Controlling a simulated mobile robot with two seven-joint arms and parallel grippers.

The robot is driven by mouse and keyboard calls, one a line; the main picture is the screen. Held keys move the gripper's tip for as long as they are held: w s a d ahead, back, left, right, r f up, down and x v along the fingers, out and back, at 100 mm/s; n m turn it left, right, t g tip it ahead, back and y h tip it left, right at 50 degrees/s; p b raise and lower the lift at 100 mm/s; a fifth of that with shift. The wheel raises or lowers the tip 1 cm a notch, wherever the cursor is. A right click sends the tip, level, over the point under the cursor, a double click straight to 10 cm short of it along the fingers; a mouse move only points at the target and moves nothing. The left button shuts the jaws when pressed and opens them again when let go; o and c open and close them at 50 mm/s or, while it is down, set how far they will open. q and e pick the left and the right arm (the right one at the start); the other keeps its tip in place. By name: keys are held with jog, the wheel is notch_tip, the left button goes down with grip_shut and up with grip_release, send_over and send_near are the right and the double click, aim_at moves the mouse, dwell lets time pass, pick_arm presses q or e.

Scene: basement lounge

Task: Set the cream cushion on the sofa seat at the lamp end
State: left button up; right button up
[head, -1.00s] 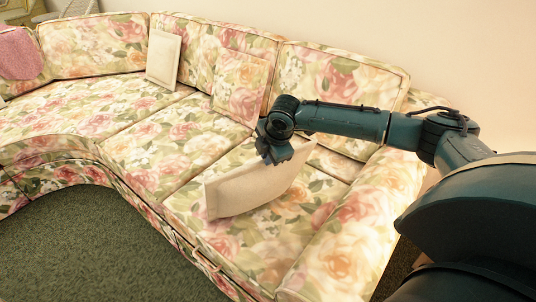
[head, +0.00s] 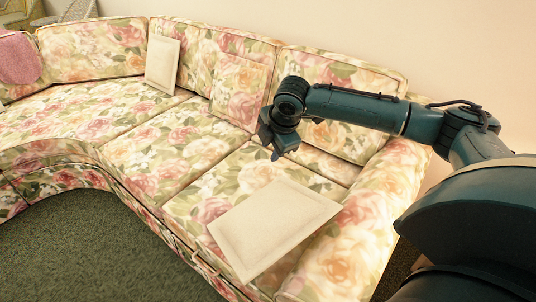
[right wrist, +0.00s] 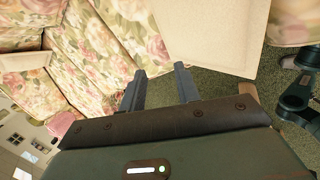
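The cream cushion (head: 272,226) lies flat on the right-end seat (head: 225,187) of the floral sofa, beside the right armrest. Its near corner reaches the seat's front edge. It also shows at the top of the right wrist view (right wrist: 212,32). My right gripper (head: 278,152) is above the seat, behind the cushion and apart from it. In the right wrist view its two fingers (right wrist: 160,88) are spread with nothing between them. My left gripper is not in view. No lamp shows in these frames.
Another cream cushion (head: 163,64) leans on the backrest further left, and a floral cushion (head: 238,88) leans nearer. A pink cushion (head: 18,60) sits at the far left. The green carpet (head: 100,245) in front of the sofa is clear.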

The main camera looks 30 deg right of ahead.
jog(key=v, duration=0.5)
jog(key=s+a+f+m+t+y, duration=0.15)
jog(key=a+f, duration=0.25)
jog(key=a, duration=0.4)
jog(key=s+a+f+m+y, duration=0.1)
jog(key=s+a+f+y, duration=0.2)
jog(key=a+f, duration=0.3)
jog(key=s+a+f+m+t+y, duration=0.1)
jog(key=s+a+f+y, duration=0.15)
jog(key=a, duration=0.65)
jog(key=s+d+f+m+t+h, duration=0.1)
jog(key=s+f+m+t, duration=0.1)
jog(key=s+m, duration=0.3)
jog(key=s+d+f+m+t+h, duration=0.1)
jog(key=s+f+m+t, duration=0.1)
jog(key=s+m, duration=0.4)
jog(key=shift+s+d+f, duration=0.2)
jog(key=shift+s+d, duration=0.1)
jog(key=shift+s, duration=0.2)
jog(key=shift+m+t, duration=0.25)
